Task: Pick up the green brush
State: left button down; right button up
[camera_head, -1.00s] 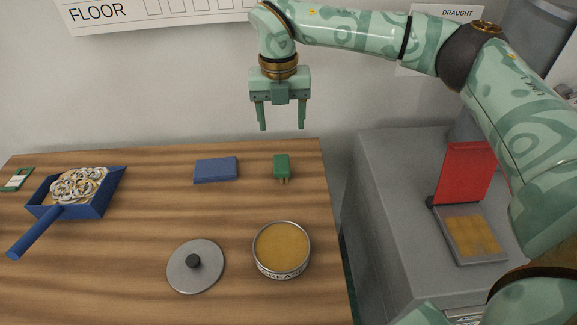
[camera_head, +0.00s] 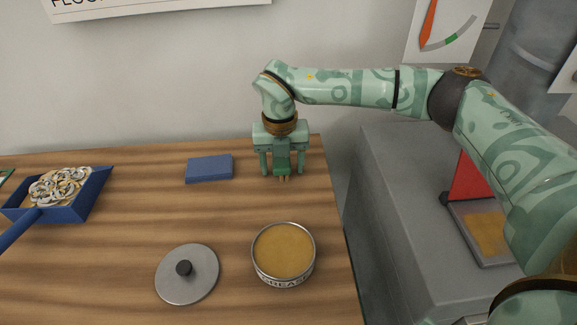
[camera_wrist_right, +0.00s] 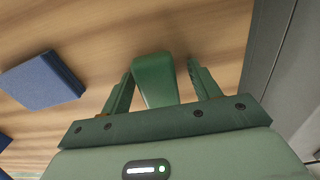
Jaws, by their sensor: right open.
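The green brush (camera_head: 283,166) is on the wooden table near its back right, with pale bristle tips showing at its lower end. In the right wrist view the brush (camera_wrist_right: 154,80) shows as a green block between the fingers. My right gripper (camera_head: 282,171) is lowered over the brush with one finger on each side of it. In the wrist view the gripper (camera_wrist_right: 160,70) is open; the left finger is close to the brush and a gap shows on the right. I cannot tell whether the left finger touches. My left gripper is not in view.
A blue block (camera_head: 209,169) lies left of the brush. An open grease tin (camera_head: 284,254) and a grey lid (camera_head: 187,274) are in front. A blue dustpan (camera_head: 74,211) holding rings is at left. A grey cabinet (camera_head: 393,190) stands right of the table.

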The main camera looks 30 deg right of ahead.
aim_at(282, 161)
jog(key=shift+r, duration=0.2)
jog(key=c, duration=1.2)
